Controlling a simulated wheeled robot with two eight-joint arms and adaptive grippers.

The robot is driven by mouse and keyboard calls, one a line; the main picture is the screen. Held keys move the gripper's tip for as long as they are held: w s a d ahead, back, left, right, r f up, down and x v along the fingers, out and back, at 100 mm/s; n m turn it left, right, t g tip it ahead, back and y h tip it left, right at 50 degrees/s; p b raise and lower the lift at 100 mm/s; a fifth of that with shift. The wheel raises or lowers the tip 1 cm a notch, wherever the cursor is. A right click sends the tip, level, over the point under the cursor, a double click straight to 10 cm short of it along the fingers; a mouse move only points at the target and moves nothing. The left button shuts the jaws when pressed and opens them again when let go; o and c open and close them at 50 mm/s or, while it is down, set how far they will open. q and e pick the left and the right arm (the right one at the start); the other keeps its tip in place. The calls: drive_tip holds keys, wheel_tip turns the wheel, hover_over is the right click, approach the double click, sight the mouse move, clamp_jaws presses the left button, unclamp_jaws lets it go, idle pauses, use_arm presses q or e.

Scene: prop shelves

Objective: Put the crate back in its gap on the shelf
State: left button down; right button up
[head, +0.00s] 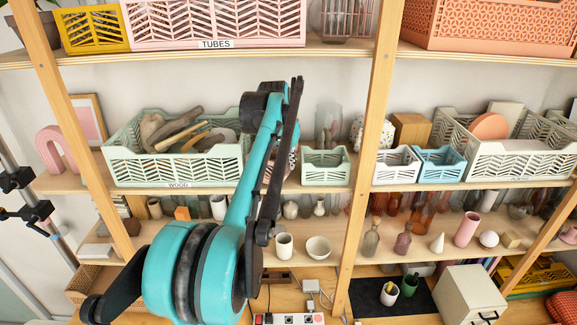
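Several lattice-walled crates stand on the shelves, and I cannot tell which one the task means. On the middle shelf are a large pale green crate (178,168) holding driftwood, a small pale green crate (326,166), a small white crate (396,164), a small blue crate (440,163) and a large cream crate (520,160). My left arm rises in front of the space between the two pale green crates. Its dark end, with my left gripper (280,93), is level with the middle shelf; its fingers cannot be made out. My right gripper is out of view.
Wooden posts (368,130) divide the shelves. The upper shelf carries a yellow crate (92,30), a pink crate (215,24) labelled TUBES and an orange crate (490,28). Glass bottles, a white cup (284,245) and a bowl (318,247) stand on the lower shelf.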

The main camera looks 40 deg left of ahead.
use_arm(q)
drive_tip(key=shift+f, duration=0.7)
drive_tip(key=shift+w+a+f+p, duration=0.15)
drive_tip(key=shift+f+p, duration=0.05)
drive_tip(key=shift+p, duration=0.2)
drive_tip(key=shift+f, duration=0.15)
drive_tip(key=c, duration=1.7)
unclamp_jaws()
drive_tip(key=shift+f, duration=0.1)
